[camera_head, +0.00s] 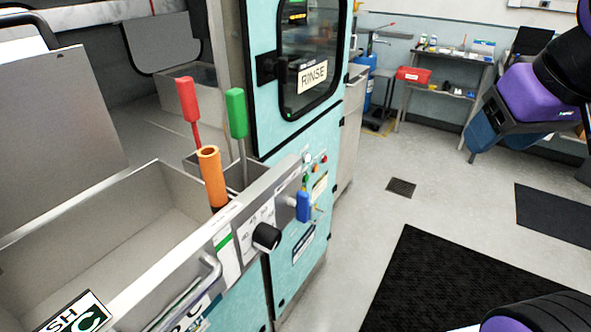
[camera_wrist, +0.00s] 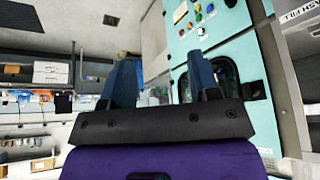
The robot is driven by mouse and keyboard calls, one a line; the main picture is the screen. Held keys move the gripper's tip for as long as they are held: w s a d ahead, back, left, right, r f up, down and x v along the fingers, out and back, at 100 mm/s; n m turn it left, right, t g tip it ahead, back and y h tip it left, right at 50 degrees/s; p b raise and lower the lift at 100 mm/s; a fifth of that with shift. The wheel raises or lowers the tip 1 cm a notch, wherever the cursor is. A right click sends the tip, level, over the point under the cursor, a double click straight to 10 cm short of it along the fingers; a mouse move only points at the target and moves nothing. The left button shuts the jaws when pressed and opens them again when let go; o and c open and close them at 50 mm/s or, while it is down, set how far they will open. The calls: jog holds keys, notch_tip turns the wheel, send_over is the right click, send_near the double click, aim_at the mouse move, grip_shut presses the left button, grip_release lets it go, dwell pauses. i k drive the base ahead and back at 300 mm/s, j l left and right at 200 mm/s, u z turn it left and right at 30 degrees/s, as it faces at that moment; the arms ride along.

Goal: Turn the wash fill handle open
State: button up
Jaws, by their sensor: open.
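I cannot tell from any label which handle is the wash fill one. A red-gripped lever (camera_head: 187,98), a green-gripped lever (camera_head: 237,112) and a thicker orange handle (camera_head: 212,178) stand up behind the front rail of the metal basin. The orange one leans slightly. A black knob (camera_head: 266,236) and a small blue handle (camera_head: 303,206) are on the front panel. My gripper (camera_head: 478,148) is well to the right of them, over open floor, and touches nothing. In the wrist view my gripper (camera_wrist: 162,82) has its two blue fingers apart with nothing between them.
A metal basin (camera_head: 60,235) with part of a WASH sign (camera_head: 77,316) is at lower left. A teal cabinet with a RINSE window (camera_head: 312,77) stands behind the levers. A black mat (camera_head: 440,275) lies on the floor. Shelving (camera_head: 440,90) stands at the back. Floor between is clear.

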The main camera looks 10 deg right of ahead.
aim_at(301, 204)
jog(key=k+z, duration=0.15)
jog(key=k, duration=0.35)
jog(key=k+l+z, duration=0.15)
jog(key=k, duration=0.4)
jog(key=k+j+u, duration=0.1)
jog(key=j+u, duration=0.15)
jog(key=j, duration=0.5)
jog(key=i+j+z, duration=0.1)
jog(key=j, duration=0.25)
